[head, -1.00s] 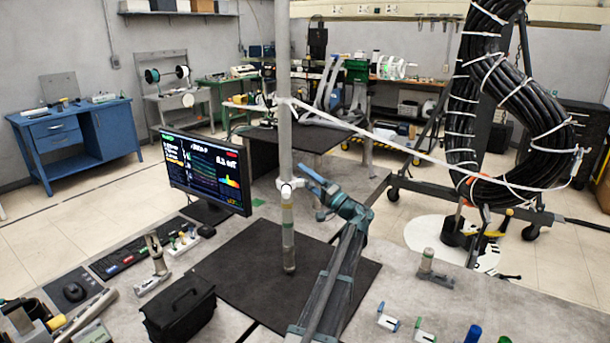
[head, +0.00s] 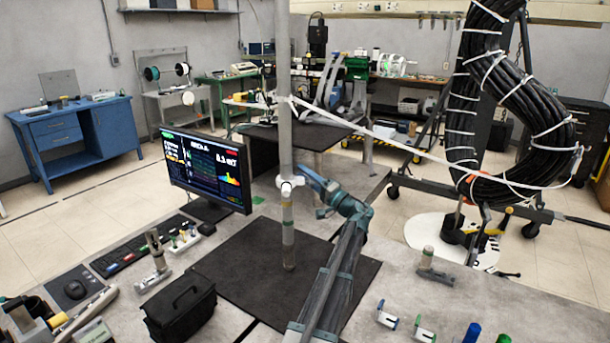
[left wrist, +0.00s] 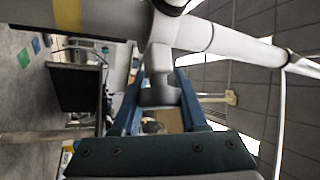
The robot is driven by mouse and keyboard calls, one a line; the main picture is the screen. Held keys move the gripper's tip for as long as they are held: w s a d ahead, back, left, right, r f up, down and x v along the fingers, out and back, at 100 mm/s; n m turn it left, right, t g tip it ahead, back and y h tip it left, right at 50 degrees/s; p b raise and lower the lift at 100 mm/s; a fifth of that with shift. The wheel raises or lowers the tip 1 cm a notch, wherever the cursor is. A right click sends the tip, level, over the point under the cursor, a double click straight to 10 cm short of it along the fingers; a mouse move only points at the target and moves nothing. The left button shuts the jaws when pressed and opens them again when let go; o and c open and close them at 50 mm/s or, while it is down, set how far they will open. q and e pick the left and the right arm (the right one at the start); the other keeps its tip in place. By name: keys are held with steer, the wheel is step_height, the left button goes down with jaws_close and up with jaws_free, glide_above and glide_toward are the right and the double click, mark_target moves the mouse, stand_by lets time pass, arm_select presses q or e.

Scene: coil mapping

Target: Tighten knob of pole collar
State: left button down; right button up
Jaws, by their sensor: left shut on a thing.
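The upright grey pole (head: 285,110) stands over the dark mat, and a white collar (head: 287,186) sits around it at mid-height. My left gripper (head: 304,179) is at the collar's right side. In the left wrist view the pole (left wrist: 95,20) runs sideways across the top, with the white collar (left wrist: 162,30) around it. A dark grey knob (left wrist: 158,91) sticks out from the collar between the two blue fingers of my left gripper (left wrist: 159,95), which is shut on it. My right gripper is not in view.
A monitor (head: 207,168) stands left of the pole, and a black bag (head: 180,306) lies front left. Small clamps (head: 387,315) and a stand (head: 431,266) are on the right. A white rod (head: 400,145) runs from the pole towards the black cable coil (head: 470,110).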

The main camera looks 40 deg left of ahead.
arm_select(q)
steer(key=shift+s+d+f+m+g+h+p, duration=0.25)
steer(key=shift+f+m+g+h+p, duration=0.55)
steer(key=shift+m+h+p, duration=1.95)
steer(key=shift+s+d+f+m+g+h+p, duration=0.35)
steer(key=shift+m+g+h+p, duration=0.85)
steer(key=shift+m+h+p, duration=1.6)
steer(key=shift+s+d+f+m+g+h+p, duration=0.2)
steer(key=shift+f+m+g+h+p, duration=0.7)
steer(key=shift+h+p, duration=2.05)
steer(key=shift+r+m+y+p, duration=0.25)
steer(key=shift+m+y+p, duration=0.2)
steer(key=shift+y+p, duration=0.4)
steer(key=shift+c, duration=2.2)
jaws_free()
